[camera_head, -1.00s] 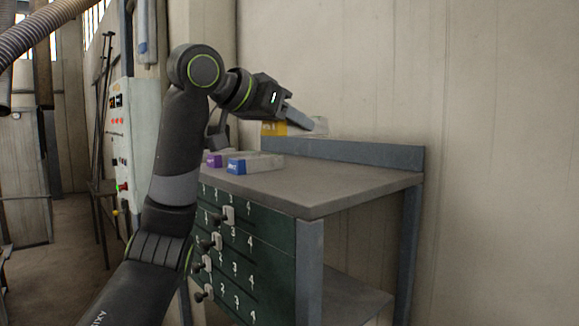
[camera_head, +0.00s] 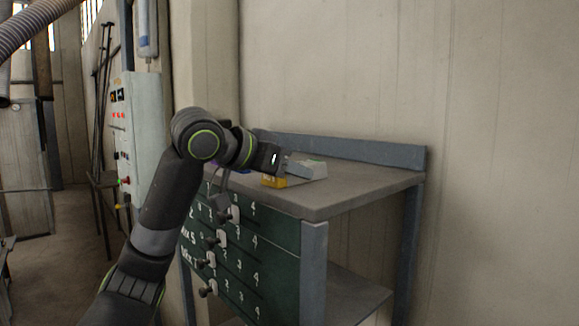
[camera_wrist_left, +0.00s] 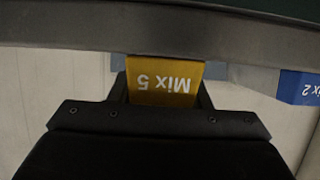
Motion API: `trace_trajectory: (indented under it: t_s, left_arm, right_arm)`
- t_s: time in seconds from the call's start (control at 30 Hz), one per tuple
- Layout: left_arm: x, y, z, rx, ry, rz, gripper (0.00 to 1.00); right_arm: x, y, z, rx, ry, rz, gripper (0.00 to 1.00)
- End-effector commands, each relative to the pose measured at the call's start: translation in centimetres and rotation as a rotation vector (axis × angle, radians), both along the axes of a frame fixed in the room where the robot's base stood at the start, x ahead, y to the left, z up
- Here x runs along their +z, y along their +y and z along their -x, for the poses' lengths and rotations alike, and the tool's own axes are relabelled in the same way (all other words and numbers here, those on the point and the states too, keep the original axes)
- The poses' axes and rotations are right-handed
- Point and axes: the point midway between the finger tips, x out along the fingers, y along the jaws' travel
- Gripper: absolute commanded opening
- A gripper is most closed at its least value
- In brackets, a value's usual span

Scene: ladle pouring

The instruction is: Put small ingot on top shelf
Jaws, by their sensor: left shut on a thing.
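My left gripper (camera_head: 279,166) is shut on a small grey ingot (camera_head: 308,169) with a yellow end marked "Mix 5". The yellow end also shows upside down between the fingers of my left gripper (camera_wrist_left: 160,95) in the left wrist view, on the ingot (camera_wrist_left: 164,82). The ingot is low at the grey top shelf (camera_head: 345,189) of the cabinet, towards its back left. I cannot tell whether it touches the surface. A blue-ended ingot marked "Mix 2" (camera_wrist_left: 302,88) shows at the right in the left wrist view. My right gripper is not in view.
A raised back rail (camera_head: 370,151) runs along the wall behind the shelf. The shelf's right part is clear. A control box (camera_head: 140,135) stands left of the cabinet, behind my arm.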

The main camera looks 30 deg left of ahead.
Motion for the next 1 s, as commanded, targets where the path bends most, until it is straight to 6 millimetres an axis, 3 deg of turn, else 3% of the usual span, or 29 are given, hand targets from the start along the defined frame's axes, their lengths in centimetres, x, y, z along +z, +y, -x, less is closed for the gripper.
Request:
trace_trajectory:
  t_s: [0.27, 0.3, 0.43, 0.77, 1.0]
  left_arm:
    - [-0.2, 0.0, 0.0, 0.000, -0.004, 0.000, 0.04]
    - [-0.2, 0.0, 0.0, 0.000, -0.001, 0.000, 0.48]
    - [-0.2, 0.0, 0.0, 0.000, -0.001, 0.000, 0.65]
    - [0.2, 0.0, 0.0, 0.000, -0.001, 0.000, 0.66]
    - [0.9, 1.0, 2.7, 0.004, -0.006, -0.003, 0.66]
  right_arm:
    - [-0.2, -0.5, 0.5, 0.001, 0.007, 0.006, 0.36]
    - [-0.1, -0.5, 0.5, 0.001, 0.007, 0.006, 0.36]
    - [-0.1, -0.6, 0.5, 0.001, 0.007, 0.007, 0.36]
    - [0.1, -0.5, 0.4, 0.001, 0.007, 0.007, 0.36]
    - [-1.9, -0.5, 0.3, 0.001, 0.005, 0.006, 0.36]
